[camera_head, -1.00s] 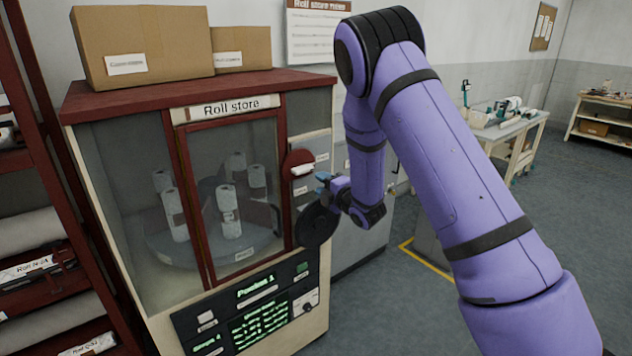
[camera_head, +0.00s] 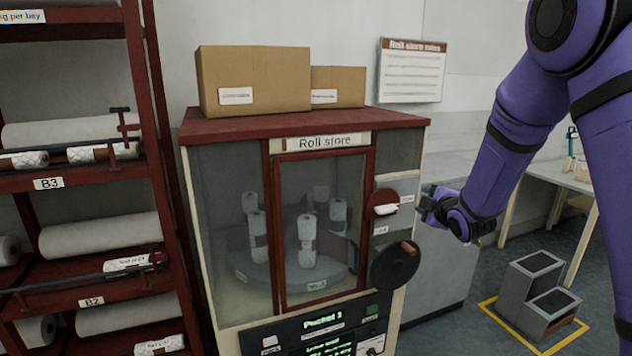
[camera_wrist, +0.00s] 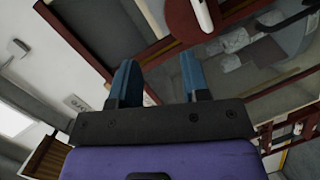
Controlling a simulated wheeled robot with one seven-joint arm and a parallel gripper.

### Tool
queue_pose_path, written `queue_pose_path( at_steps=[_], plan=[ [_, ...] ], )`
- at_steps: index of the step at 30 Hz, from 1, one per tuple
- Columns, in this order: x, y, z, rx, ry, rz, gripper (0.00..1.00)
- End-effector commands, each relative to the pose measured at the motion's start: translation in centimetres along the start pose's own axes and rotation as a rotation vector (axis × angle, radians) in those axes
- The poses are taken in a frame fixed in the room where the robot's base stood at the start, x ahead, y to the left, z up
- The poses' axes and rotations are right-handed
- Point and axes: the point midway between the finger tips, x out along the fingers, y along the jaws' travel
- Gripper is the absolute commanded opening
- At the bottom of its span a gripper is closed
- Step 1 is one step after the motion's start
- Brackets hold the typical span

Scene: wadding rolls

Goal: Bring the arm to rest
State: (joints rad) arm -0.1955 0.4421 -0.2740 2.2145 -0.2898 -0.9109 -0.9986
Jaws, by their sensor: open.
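My gripper (camera_head: 428,205) is at the right of the roll store cabinet (camera_head: 305,125), in front of its right-hand panel. It is open and nothing shows between its two blue fingers in the wrist view (camera_wrist: 161,78). The fingertips appear just right of the round red fitting with a white lever (camera_head: 383,202); whether they touch it I cannot tell. My purple arm comes down from the upper right, bent at the elbow. The cabinet's glass door (camera_head: 322,225) looks shut, with several white rolls standing on a round turntable (camera_head: 260,272) behind it.
A dark handwheel with a wooden knob (camera_head: 395,265) sits below my gripper. A red rack (camera_head: 155,130) with large rolls stands left. Two cardboard boxes (camera_head: 253,80) lie on the cabinet. A grey step (camera_head: 540,290) stands on yellow-marked floor at right, near a bench (camera_head: 560,178).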

Motion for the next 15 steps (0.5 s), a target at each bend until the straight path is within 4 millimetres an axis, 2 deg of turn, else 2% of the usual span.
queue_pose_path(
  at_steps=[1,6,11,15],
  plan=[
    [-1.2,1.4,-0.1,0.049,-0.027,-0.013,0.43],
    [-5.2,4.3,-0.5,0.224,-0.125,-0.08,0.43],
    [-9.6,6.3,-0.9,0.389,-0.216,-0.141,0.43],
    [-14.0,7.4,-1.5,0.53,-0.294,-0.192,0.43]
  ],
)
